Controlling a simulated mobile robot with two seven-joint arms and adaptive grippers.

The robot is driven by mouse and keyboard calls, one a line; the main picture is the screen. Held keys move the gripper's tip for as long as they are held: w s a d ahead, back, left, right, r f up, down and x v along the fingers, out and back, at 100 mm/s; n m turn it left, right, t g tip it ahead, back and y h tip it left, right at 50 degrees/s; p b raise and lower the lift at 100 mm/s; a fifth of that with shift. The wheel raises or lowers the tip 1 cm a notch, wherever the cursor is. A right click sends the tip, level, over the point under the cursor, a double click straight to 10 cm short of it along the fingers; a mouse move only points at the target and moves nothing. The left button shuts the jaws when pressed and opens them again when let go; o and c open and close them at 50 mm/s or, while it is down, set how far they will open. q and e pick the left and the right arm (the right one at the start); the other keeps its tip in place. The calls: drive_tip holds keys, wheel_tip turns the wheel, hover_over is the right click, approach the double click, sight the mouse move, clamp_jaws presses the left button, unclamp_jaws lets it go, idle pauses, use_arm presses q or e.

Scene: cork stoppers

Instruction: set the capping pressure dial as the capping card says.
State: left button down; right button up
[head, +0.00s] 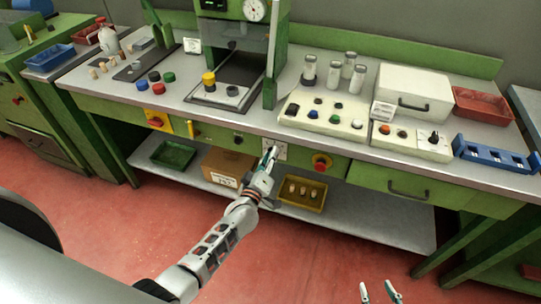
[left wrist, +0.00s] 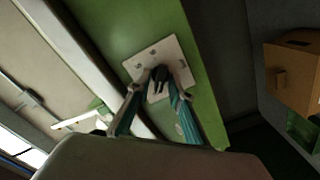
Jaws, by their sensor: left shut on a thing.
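The pressure dial is on the green front panel of the bench. Its white square plate (head: 281,148) shows partly behind my left gripper (head: 269,158). In the left wrist view the plate (left wrist: 145,66) has several grey marks around a dark knob (left wrist: 160,75). My left gripper (left wrist: 153,85) is shut on the knob, a fingertip on each side. The mark it points to cannot be read for sure. Small white cards stand at the back of the bench (head: 192,45) and by the white box (head: 383,110); their writing is too small to read. My right gripper (head: 379,292) is open and empty at the bottom right.
Below, the shelf holds a green tray (head: 173,155), a cardboard box (head: 226,164) and a yellow tray with corks (head: 316,204). A drawer handle (head: 408,190) sticks out further right. The floor in front is clear.

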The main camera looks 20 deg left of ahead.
use_arm(q)
drive_tip(key=c, duration=2.1)
unclamp_jaws()
drive_tip(key=shift+c, duration=0.2)
drive_tip(key=s, duration=1.2)
drive_tip(key=shift+a, duration=0.25)
drive_tip(key=s+f+m+g+h, duration=0.1)
drive_tip(key=s+f+m+g, duration=0.2)
drive_tip(key=s+m, duration=0.4)
drive_tip(key=s+f+m+g+h, duration=0.1)
drive_tip(key=s+f+m+g, duration=0.3)
drive_tip(key=s, duration=0.9)
drive_tip(key=m, duration=0.3)
drive_tip(key=shift+d+f, duration=0.15)
drive_tip(key=shift+f, duration=0.2)
